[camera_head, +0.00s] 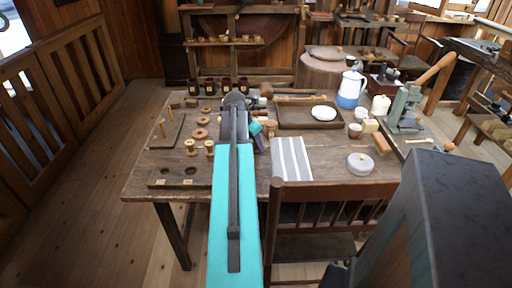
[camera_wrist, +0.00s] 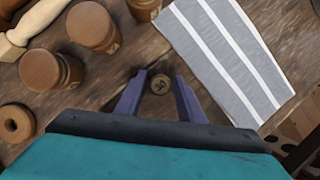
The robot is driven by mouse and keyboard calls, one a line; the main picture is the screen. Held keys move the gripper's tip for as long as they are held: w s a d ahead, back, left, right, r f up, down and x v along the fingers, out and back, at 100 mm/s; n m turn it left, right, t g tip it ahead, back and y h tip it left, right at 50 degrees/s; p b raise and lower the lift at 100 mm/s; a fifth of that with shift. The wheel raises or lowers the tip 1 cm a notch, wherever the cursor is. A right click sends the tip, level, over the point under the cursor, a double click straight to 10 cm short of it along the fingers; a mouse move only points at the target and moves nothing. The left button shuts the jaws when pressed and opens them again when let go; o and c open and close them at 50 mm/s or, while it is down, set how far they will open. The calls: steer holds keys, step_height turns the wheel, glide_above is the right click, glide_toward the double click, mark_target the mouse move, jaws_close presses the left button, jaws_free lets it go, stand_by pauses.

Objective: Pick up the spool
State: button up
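My gripper (camera_wrist: 160,92) points down over the wooden table in the wrist view. Its two purple fingers are apart. A small round wooden piece (camera_wrist: 160,84) with a dark mark on its top shows between the fingertips, with narrow gaps beside it. It looks like the end of a spool, but its height and lower part cannot be seen. In the head view my gripper (camera_head: 262,141) is above the table left of the striped cloth, and a small wooden spool-like piece (camera_head: 270,129) stands beside it. Two other spools (camera_head: 191,148) (camera_head: 210,149) stand further left.
The striped cloth (camera_wrist: 225,50) lies right of my gripper. Brown wooden pieces (camera_wrist: 92,26) (camera_wrist: 50,70) and a wooden ring (camera_wrist: 14,124) lie left. A tray (camera_head: 290,119) with a white dish is behind. A chair (camera_head: 330,205) stands at the table's front.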

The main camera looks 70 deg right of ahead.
steer(key=shift+d+f, duration=0.1)
steer(key=shift+f, duration=0.2)
stand_by(0.4)
steer(key=c, duration=0.8)
steer(key=shift+c, duration=0.2)
steer(key=shift+r, duration=0.15)
